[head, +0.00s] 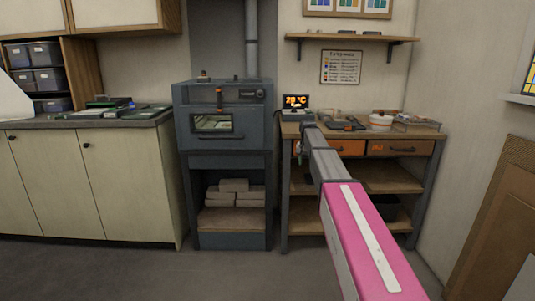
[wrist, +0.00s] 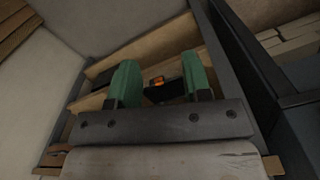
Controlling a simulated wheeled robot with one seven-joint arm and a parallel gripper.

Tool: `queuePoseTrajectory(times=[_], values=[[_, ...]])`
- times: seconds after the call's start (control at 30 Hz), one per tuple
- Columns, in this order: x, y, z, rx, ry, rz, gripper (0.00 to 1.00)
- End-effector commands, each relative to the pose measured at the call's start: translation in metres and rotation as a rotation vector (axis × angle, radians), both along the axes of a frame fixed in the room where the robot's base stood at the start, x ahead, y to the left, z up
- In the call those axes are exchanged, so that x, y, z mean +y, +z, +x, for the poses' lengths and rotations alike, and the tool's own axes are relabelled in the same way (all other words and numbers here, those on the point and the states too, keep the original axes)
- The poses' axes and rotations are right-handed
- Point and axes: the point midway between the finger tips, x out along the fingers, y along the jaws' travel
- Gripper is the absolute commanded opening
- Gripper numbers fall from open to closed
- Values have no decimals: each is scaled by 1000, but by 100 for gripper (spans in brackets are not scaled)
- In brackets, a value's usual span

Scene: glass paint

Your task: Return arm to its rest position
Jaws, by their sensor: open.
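My arm stretches forward from the lower right of the head view, with a pink link and grey links that end in front of the wooden workbench (head: 287,190). My gripper (wrist: 158,80) shows in the wrist view with two green fingers. They are spread apart with a gap between them, and nothing is held. In the head view the gripper is small beside the bench's left front corner, and its fingers are hard to make out. Behind the fingers in the wrist view are the bench's shelves (wrist: 105,68).
A blue-grey kiln (head: 224,125) on a stand is left of the bench. The bench carries a lit temperature display (head: 296,101), a white pot (head: 381,121) and other tools. A cabinet (head: 90,185) stands at left, and a brown panel (head: 500,225) leans at right. The floor (head: 150,275) in front is clear.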

Motion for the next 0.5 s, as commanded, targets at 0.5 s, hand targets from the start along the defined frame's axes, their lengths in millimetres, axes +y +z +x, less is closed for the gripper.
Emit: queuePoseTrajectory(times=[0.5], values=[[1, -199, -272, 1, 214, 0, 45]])
